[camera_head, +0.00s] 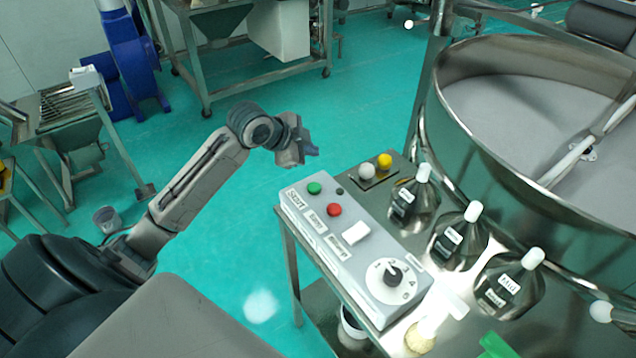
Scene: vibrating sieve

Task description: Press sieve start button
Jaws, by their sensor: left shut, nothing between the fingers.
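A grey control box (335,225) lies on a metal stand in the middle of the head view. It has a green button (314,188) beside a label that reads like "START", a red button (334,210), a white switch (356,233) and a dial (391,277). My left gripper (309,150) is shut and empty. In the picture it is just above the box's far left end, apart from the green button. The large round metal sieve (480,160) stands at the right. My right gripper is not in view.
Several dark bottles with white caps, one of them here (457,240), stand between the box and the sieve. A small tray (365,184) with a white and a yellow ball is behind the box. Green floor (215,280) lies open to the left.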

